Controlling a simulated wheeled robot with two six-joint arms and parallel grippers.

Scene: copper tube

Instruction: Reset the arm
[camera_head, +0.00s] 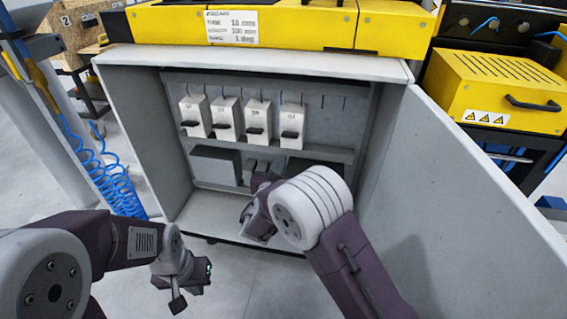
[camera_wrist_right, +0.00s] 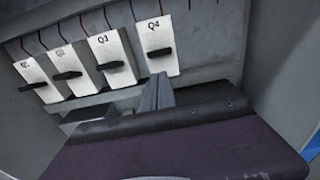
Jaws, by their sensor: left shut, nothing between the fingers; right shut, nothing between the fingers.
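My right arm reaches into the open grey cabinet (camera_head: 138,122). Its gripper (camera_wrist_right: 157,92) shows in the right wrist view as grey fingers, shut and empty, below the switch marked Q4 (camera_wrist_right: 156,32). The fingers look apart from the switch, though the exact gap is hard to judge. In the head view, my right arm's white joint partly hides its gripper. My left gripper (camera_head: 180,290) is shut and empty, low in front of the cabinet at the left.
White switches Q1 (camera_head: 195,112), Q2 (camera_head: 226,112), Q3 (camera_head: 258,114) and Q4 (camera_head: 293,117) have black handles. The open cabinet door (camera_head: 455,200) stands to the right. Blue coiled hoses (camera_head: 108,175) hang at the left. A yellow machine (camera_head: 290,22) sits above.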

